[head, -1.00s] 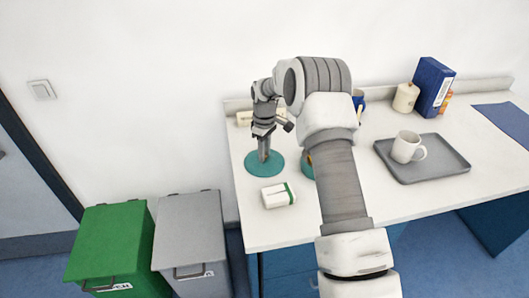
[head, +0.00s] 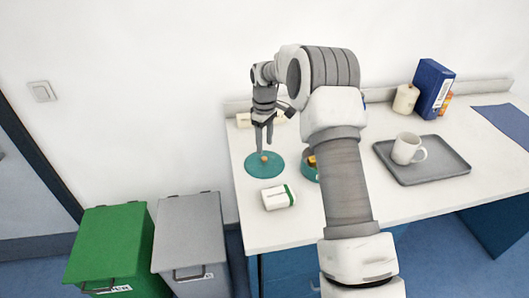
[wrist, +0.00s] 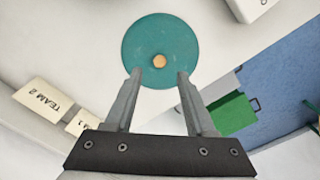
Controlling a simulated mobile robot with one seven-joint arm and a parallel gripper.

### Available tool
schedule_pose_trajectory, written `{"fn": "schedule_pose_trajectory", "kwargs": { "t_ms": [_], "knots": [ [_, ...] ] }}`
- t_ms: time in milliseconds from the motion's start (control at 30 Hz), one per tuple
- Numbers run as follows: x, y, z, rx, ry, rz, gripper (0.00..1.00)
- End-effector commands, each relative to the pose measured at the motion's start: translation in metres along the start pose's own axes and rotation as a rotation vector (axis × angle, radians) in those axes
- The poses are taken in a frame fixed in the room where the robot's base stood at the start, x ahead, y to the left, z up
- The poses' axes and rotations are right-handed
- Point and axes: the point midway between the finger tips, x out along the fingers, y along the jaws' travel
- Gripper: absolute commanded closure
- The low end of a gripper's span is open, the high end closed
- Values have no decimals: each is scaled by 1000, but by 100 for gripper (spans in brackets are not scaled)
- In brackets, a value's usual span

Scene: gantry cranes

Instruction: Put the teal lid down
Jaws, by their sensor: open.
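The teal lid (head: 262,171) lies flat on the white counter near its left end, with a small tan knob at its centre. In the wrist view the lid (wrist: 145,48) is a full disc just beyond my fingertips, its knob clear of them. My gripper (head: 264,149) points down above the lid. Its two fingers (wrist: 155,73) are apart with nothing between them. A teal container (head: 310,170) stands to the right of the lid, open at the top with something orange-brown inside, partly hidden by my arm.
A grey tray (head: 440,170) with a white mug (head: 406,148) is to the right. A green bin (head: 112,243) and a grey bin (head: 190,235) stand on the floor left of the counter (head: 268,233).

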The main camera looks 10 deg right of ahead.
Motion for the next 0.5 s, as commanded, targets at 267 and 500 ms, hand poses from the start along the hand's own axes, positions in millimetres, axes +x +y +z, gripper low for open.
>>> {"fn": "schedule_pose_trajectory", "kwargs": {
  "t_ms": [267, 500],
  "knots": [
    [-52, 1, 0, 1, 1, 2, 45],
    [-76, -3, 2, 9, 5, 9, 45]
  ]
}}
